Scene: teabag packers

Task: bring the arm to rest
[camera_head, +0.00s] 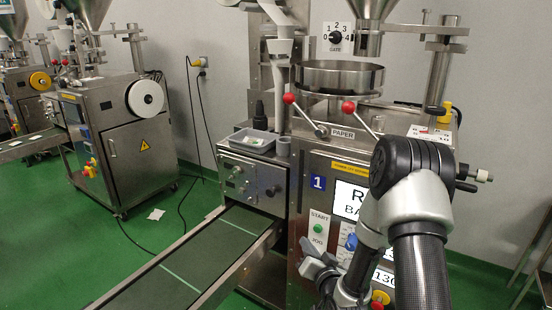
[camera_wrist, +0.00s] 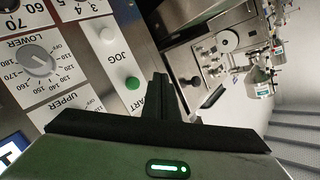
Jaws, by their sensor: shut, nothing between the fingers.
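My arm (camera_head: 420,240) reaches in from the lower right in the head view and bends in front of machine 1. My gripper (camera_head: 312,250) is near the machine's front panel, just below the START and JOG buttons. In the wrist view my gripper (camera_wrist: 160,85) shows its dark fingers together, with nothing held. The green START button (camera_wrist: 132,83) is just left of the fingers in that view, and the white JOG button (camera_wrist: 106,36) is above it. I cannot tell whether the fingers touch the panel.
A conveyor (camera_head: 205,258) runs from machine 1 (camera_head: 300,190) to the lower left. A grey tray (camera_head: 252,138) sits on the machine's ledge. A second machine (camera_head: 120,150) stands at the left. A metal frame (camera_head: 535,245) stands at the right edge.

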